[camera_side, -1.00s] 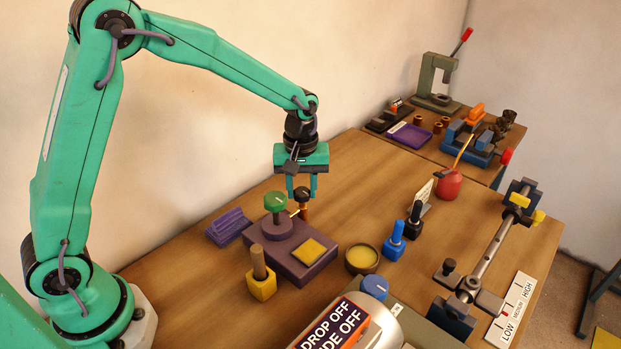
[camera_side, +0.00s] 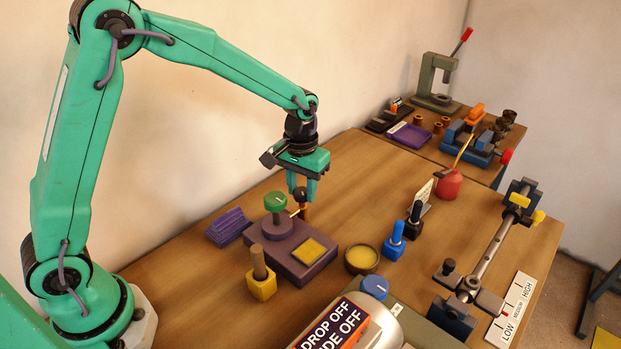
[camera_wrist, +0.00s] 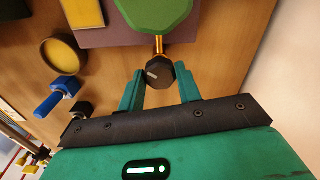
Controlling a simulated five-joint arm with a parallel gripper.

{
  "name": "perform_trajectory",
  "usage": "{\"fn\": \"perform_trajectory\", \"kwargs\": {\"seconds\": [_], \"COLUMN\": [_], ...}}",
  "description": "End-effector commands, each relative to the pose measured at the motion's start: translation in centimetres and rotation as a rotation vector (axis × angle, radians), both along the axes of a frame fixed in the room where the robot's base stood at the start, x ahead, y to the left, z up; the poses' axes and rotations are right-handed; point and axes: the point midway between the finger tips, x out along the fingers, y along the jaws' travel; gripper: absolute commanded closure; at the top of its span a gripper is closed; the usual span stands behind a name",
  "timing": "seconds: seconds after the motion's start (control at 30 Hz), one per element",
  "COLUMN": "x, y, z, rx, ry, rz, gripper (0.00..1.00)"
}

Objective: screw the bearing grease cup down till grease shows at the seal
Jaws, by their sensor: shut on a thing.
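The grease cup is a small dark knob with a pale index mark (camera_wrist: 158,76), set on a brass stem (camera_wrist: 159,46) beside a purple block (camera_side: 283,262). The cup (camera_side: 300,197) stands upright in the side view. My gripper (camera_side: 302,187) reaches down over it from above. In the wrist view my gripper (camera_wrist: 160,83) has one finger on each side of the cup and is shut on it. The purple block bears a green-topped knob (camera_side: 275,202) and a yellow square (camera_side: 310,251). I cannot make out grease at a seal.
A yellow-based peg (camera_side: 261,281), a round dish of yellow stuff (camera_side: 361,260) and a blue peg (camera_side: 395,240) stand close by. A purple ribbed block (camera_side: 229,227) lies to the left. A red oil can (camera_side: 449,184) stands further back. Bare wood lies behind the cup.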

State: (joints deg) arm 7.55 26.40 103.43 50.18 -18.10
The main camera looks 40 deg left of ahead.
Motion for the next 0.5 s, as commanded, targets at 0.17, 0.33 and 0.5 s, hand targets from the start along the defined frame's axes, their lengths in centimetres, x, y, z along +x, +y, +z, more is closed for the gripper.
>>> {"fn": "perform_trajectory", "kwargs": {"seconds": [0.17,0.33,0.5], "x": [0.01,0.01,0.01], "y": [0.0,0.0,0.0], "z": [0.11,0.12,0.12], "rx": [0.0,0.0,0.0], "ry": [-0.001,-0.001,-0.001], "rz": [-0.07,-0.096,-0.099], "gripper": [0.89,0.89,0.89]}}
